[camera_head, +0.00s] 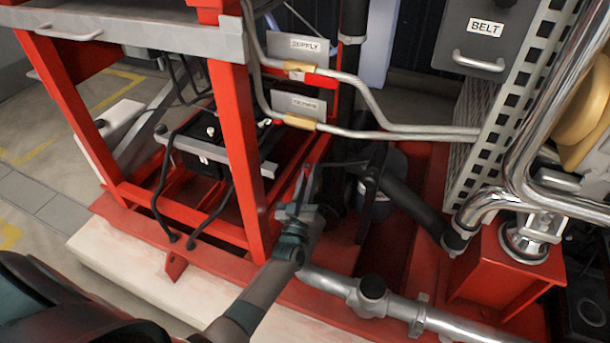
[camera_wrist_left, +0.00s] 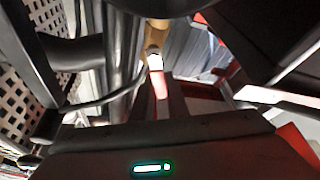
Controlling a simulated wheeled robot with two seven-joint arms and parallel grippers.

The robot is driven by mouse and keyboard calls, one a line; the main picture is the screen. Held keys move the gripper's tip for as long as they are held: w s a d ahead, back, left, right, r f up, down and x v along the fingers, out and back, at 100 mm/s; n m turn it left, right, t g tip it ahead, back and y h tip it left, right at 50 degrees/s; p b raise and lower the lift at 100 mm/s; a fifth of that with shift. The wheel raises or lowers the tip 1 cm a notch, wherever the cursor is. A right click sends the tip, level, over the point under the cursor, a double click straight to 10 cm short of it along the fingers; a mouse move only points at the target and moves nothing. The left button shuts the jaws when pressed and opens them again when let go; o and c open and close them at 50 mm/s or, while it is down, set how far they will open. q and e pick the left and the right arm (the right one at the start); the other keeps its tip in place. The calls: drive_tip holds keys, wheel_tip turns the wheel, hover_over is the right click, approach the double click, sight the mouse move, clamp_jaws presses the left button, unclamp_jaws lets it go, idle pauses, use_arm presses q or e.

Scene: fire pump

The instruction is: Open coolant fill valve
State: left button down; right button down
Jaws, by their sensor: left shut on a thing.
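My left gripper (camera_head: 302,188) reaches in from the bottom of the head view, low between the red frame post and the black hose. It is shut on a small red handle (camera_head: 308,170), which I take to be the valve's lever. In the left wrist view the red handle (camera_wrist_left: 160,84) shows beyond the dark gripper body, below a pale fitting (camera_wrist_left: 154,57). The valve body is mostly hidden, and I cannot tell how far the handle is turned. My right gripper is not in view.
A red frame post (camera_head: 238,155) stands left of my gripper. Two metal pipes with brass fittings (camera_head: 299,66) run above, beside a SUPPLY plate (camera_head: 304,45). A black hose (camera_head: 408,208) lies to the right. A grey pipe (camera_head: 330,283) runs below my gripper.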

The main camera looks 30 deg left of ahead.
use_arm(q)
drive_tip(key=m+h, duration=0.1)
drive_tip(key=m, duration=0.1)
drive_tip(key=d+m, duration=0.1)
drive_tip(key=m+h, duration=0.1)
drive_tip(key=m, duration=0.1)
drive_tip(key=shift+d+r+m+t+h, duration=0.15)
drive_tip(key=shift+d+m+t+h, duration=0.15)
drive_tip(key=shift+d+m+h, duration=0.2)
drive_tip(key=shift+m+h, duration=0.2)
drive_tip(key=shift+m, duration=0.2)
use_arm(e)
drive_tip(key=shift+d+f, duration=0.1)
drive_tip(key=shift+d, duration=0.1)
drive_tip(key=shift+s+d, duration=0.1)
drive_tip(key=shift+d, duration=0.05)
use_arm(q)
drive_tip(key=c, duration=1.8)
unclamp_jaws()
drive_tip(key=shift+c, duration=0.2)
drive_tip(key=shift+o, duration=0.6)
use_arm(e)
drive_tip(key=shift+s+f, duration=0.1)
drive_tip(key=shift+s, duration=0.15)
